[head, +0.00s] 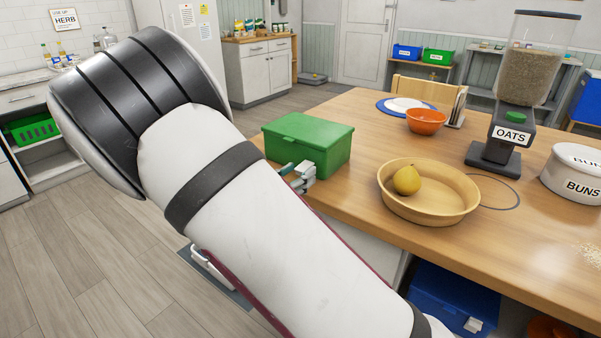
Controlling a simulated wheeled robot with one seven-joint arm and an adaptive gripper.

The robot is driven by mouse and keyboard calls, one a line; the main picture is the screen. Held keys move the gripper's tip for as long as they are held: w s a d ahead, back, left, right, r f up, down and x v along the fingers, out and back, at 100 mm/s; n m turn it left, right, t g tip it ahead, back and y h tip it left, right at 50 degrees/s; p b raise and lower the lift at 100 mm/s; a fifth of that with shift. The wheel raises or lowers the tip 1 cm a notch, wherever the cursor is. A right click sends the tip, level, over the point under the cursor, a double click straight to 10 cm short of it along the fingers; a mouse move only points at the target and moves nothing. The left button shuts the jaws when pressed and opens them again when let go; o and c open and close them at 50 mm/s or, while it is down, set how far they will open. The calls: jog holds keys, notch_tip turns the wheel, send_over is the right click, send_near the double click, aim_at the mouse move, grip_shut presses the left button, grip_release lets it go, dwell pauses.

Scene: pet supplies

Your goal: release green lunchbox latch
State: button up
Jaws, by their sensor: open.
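The green lunchbox (312,138) stands on the wooden table near its left edge, with its lid down. The gripper is open. It is at or very close to the front face of the box; I cannot tell whether it touches. The latch cannot be made out, as the gripper and arm cover that area.
The table (360,130) also holds a wooden bowl (447,207) with a yellow fruit (407,180), an orange bowl (427,121), an oats dispenser (510,130) and a buns tin (575,178). A blue bin (450,295) is below the table.

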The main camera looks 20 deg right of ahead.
jog(key=shift+x, duration=0.9)
grip_shut()
jog(key=shift+f+t+h+b, duration=0.3)
jog(key=shift+t+h+b, duration=0.1)
jog(key=shift+h, duration=0.1)
jog(key=shift+r, duration=0.1)
grip_release()
